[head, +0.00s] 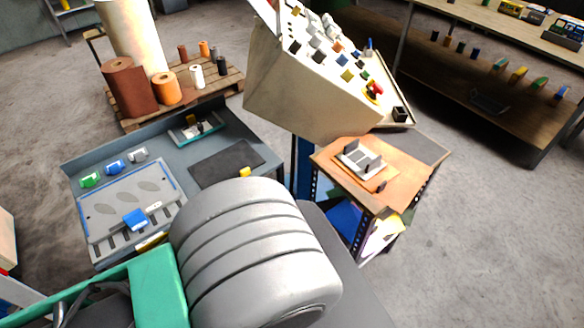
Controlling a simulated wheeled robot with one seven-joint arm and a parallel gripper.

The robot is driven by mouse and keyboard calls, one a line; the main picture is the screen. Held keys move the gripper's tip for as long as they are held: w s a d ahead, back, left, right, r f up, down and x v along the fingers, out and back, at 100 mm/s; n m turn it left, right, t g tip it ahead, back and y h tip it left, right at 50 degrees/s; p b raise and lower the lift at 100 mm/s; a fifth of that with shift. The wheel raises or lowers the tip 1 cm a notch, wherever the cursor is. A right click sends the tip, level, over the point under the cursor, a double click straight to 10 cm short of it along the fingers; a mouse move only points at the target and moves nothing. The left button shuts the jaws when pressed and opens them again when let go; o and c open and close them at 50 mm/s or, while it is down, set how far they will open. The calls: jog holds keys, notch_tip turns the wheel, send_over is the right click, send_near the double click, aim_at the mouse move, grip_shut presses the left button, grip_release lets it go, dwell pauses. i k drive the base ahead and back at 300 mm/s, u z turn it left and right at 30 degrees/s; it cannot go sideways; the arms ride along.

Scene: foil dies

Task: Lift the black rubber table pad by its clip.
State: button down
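The black rubber table pad (222,162) lies flat on the grey-blue worktable (178,157), right of its middle. A small yellow clip (245,172) sits at the pad's near right edge. The clip is small here, and I cannot make out how it holds the pad. My gripper is not in view, and nothing visible is touching the pad or the clip.
A grey plate (105,213) with a blue block (135,219) lies left on the table. A green-based fixture (197,131) stands behind the pad. A large grey ribbed shape fills the foreground, perhaps mine. A wooden-topped cart (325,160) stands right.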

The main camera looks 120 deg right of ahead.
aim_at(238, 159)
jog(key=z, duration=5.25)
jog(key=i, duration=0.55)
jog(key=u, duration=4.5)
